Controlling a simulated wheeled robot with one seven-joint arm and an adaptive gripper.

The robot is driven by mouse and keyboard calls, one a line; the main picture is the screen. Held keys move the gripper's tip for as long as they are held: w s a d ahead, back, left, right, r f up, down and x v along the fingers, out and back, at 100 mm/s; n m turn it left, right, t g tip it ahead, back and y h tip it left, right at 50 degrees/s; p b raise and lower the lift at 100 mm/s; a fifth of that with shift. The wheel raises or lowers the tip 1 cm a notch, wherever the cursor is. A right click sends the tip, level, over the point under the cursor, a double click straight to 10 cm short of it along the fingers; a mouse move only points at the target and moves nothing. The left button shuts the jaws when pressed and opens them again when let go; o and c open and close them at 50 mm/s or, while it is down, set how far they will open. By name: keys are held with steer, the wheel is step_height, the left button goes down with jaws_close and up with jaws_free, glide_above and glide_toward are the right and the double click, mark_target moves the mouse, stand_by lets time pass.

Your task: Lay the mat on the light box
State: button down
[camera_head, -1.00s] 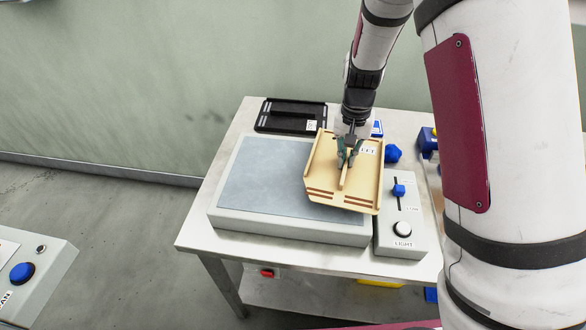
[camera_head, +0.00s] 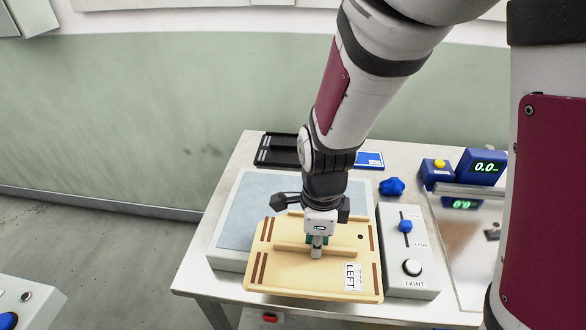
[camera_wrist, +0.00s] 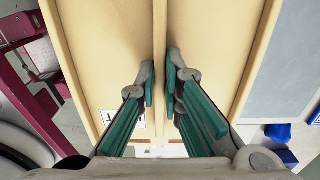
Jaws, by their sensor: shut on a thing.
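The mat, a tan board (camera_head: 285,278) with a raised middle rib, dark stripes and a LEFT label, is held in my gripper (camera_head: 317,247). In the wrist view (camera_wrist: 160,82) the fingers are shut on the rib from both sides; the board (camera_wrist: 105,45) spreads out under them. The light box (camera_head: 234,215) is a pale box with a blue-grey top, which also shows in the wrist view (camera_wrist: 292,72). The mat covers its front right part in the head view and reaches past its front edge. I cannot tell the gap between them.
Right of the box stands a control panel (camera_head: 421,277) with a blue slider and a white LIGHT button. A blue knob-like piece (camera_head: 392,187), a black tray (camera_head: 276,150) and a blue display (camera_head: 481,167) stand farther back. The box's left side is uncovered.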

steer(key=w, duration=0.5)
steer(key=w+a+f+b, duration=0.1)
steer(key=w, duration=0.4)
steer(key=w+a+b, duration=0.1)
steer(key=w, duration=0.4)
steer(key=shift+w+f, duration=0.2)
steer(key=shift+f, duration=0.05)
steer(key=shift+w, duration=0.1)
steer(key=shift+f, duration=1.75)
steer(key=shift+f, duration=0.1)
steer(key=c, duration=1.7)
jaws_free()
step_height(320, 180, up, 12)
steer(key=shift+d+r, duration=0.1)
steer(key=shift+r, duration=0.05)
